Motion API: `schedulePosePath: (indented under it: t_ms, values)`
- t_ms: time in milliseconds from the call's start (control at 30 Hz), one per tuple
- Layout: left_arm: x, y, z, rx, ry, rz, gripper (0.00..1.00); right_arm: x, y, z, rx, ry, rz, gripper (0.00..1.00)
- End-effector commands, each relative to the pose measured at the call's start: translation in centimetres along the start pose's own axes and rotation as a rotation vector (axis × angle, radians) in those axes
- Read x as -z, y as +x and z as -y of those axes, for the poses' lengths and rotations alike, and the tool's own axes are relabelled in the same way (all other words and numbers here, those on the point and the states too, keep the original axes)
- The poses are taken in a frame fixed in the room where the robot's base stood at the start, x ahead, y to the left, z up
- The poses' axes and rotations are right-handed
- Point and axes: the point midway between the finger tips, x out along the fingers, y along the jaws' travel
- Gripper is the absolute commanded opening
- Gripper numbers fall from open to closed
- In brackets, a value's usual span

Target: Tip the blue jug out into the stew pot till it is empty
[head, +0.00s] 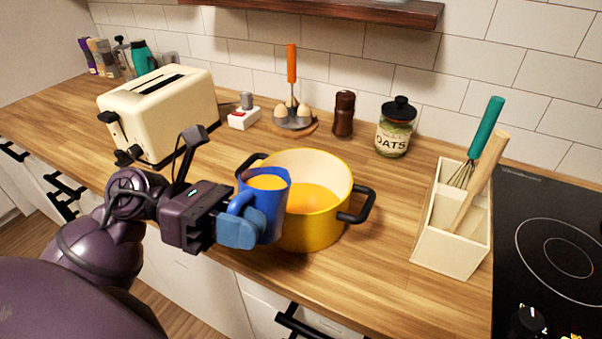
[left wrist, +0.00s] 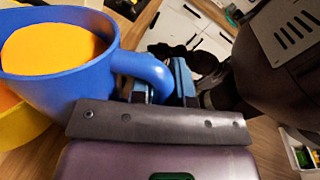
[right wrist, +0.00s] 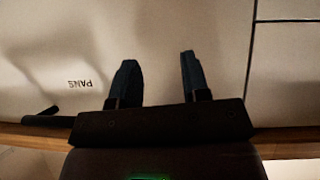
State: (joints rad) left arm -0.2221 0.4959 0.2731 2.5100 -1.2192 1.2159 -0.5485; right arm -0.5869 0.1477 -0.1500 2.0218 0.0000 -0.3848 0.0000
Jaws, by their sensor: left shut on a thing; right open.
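The blue jug (head: 275,212) is roughly upright, in front of the stew pot's left side in the head view. Orange-yellow contents (head: 267,182) show near its rim, and also in the left wrist view (left wrist: 55,48). My left gripper (head: 238,230) is shut on the jug's handle (left wrist: 150,72). The yellow stew pot (head: 318,228) stands on the counter with black side handles. Its inside is cream above and orange lower down; I cannot tell if that is contents. My right gripper (right wrist: 155,82) is open and empty, shown only in the right wrist view.
A cream toaster (head: 165,110) stands left of the pot. An egg holder (head: 293,118), a brown mill (head: 344,115) and an oats jar (head: 396,128) stand behind. A utensil box (head: 450,225) and black hob (head: 545,240) are right. A cabinet front marked PANS (right wrist: 80,84) faces my right gripper.

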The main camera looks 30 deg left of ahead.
Motion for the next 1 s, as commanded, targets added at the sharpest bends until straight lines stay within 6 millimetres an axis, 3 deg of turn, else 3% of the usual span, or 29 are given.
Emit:
schedulePosePath:
  t_ms: [700,1000]
  values:
    - [-4.3,0.4,-1.8,0.0,-0.251,-0.051,0.0,-0.7,0.5,0.2,0.002,0.002,0.005,0.43]
    - [-5.2,0.5,-2.4,0.0,-0.31,-0.063,0.0,-1.1,0.9,0.5,0.005,0.006,0.01,0.43]
